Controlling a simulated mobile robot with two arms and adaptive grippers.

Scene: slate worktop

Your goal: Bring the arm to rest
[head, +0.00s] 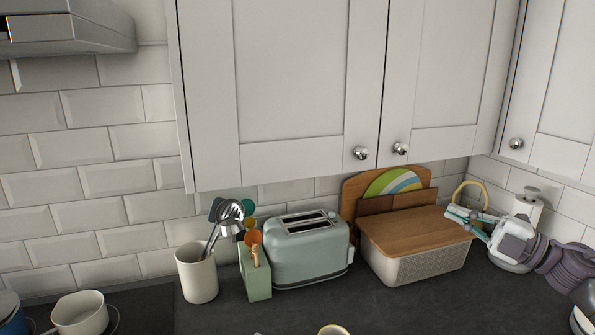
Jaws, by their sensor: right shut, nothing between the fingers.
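My right gripper (461,219) is at the right of the head view, with its arm coming in from the right edge. Its fingers are shut and empty. The fingertips point left and overlap the right end of the bread bin's wooden lid (415,232) in the picture; I cannot tell whether they touch it. My left gripper is not in view.
A bread bin (415,268), green toaster (309,255), green utensil box (258,283) and white utensil crock (198,277) line the back wall. A white pot (80,315) is at lower left. Cupboards (290,75) hang above. The front worktop (400,308) is mostly clear.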

